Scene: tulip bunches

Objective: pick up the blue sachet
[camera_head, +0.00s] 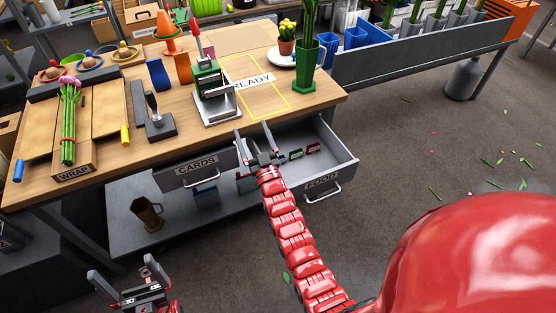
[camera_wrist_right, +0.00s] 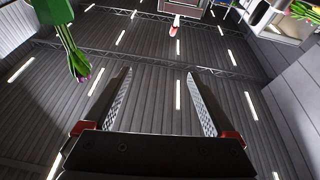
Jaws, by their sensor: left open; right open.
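My right gripper (camera_head: 254,138) is open and empty at the table's front edge, above the drawer's left part, apart from the packets. Its two fingers also show spread in the right wrist view (camera_wrist_right: 158,75), with nothing between them. My left gripper (camera_head: 121,270) is open and empty at the lower left, away from the table.
The CARDS drawer front (camera_head: 195,168) is left of my right arm. The table holds a green-and-silver press (camera_head: 212,95), a green vase (camera_head: 306,68) and wrapped tulips (camera_head: 69,125). Floor at right is mostly clear.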

